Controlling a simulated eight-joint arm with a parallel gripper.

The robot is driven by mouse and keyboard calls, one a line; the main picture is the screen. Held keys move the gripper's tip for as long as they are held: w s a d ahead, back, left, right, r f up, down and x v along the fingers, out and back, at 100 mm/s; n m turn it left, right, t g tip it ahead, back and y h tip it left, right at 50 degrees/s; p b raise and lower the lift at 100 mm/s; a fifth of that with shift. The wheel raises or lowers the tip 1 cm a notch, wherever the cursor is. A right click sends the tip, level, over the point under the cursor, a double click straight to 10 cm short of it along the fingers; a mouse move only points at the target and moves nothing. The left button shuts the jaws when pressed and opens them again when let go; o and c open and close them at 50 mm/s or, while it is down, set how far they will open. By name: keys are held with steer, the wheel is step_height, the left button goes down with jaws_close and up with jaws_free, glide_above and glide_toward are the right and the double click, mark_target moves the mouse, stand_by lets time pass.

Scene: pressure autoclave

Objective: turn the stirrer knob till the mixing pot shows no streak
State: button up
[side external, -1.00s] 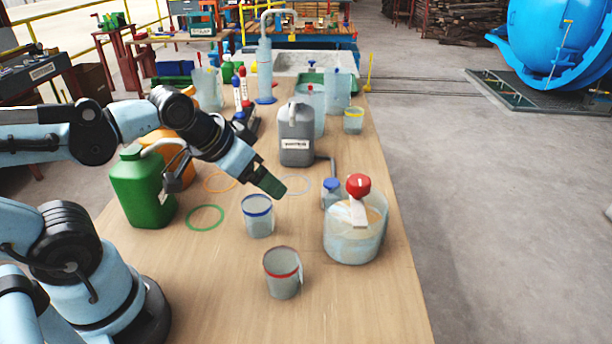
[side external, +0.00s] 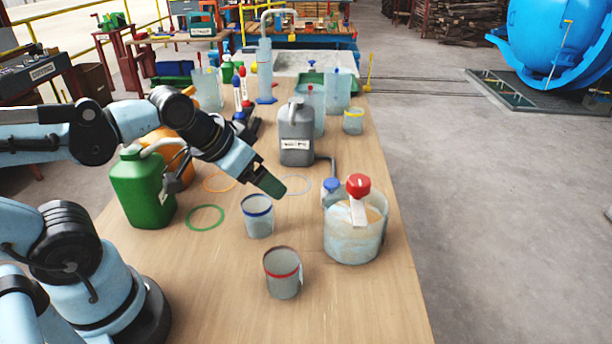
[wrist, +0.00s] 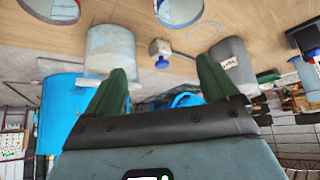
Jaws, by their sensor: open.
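The mixing pot (side external: 355,240) is a clear, wide vessel near the table's right edge. Its contents look pale blue and tan with uneven streaks. The red stirrer knob (side external: 358,185) stands above its rim, with a white strip below it. My gripper (side external: 271,185) is to the left of the knob, apart from it, over the table and above the blue-rimmed beaker. In the wrist view, which is upside down, the green fingers (wrist: 165,85) are spread with nothing between them. The pot (wrist: 110,48) shows there behind one finger; the knob is not visible.
A blue-rimmed beaker (side external: 258,218) and a red-rimmed beaker (side external: 283,274) stand left of the pot. A grey jug (side external: 297,140) is farther back, and a green jug (side external: 140,190) is at left.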

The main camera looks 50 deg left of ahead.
steer(key=shift+c, duration=0.9)
steer(key=shift+w+d+r+m, duration=0.1)
steer(key=shift+w+r+m, duration=0.1)
steer(key=shift+r+m, duration=0.1)
steer(key=shift+c, duration=1)
step_height(320, 180, up, 11)
steer(key=m+g, duration=0.7)
steer(key=m, duration=1.9)
glide_above(359, 180)
step_height(359, 180, down, 11)
steer(key=shift+f, duration=0.2)
steer(key=c, duration=1.1)
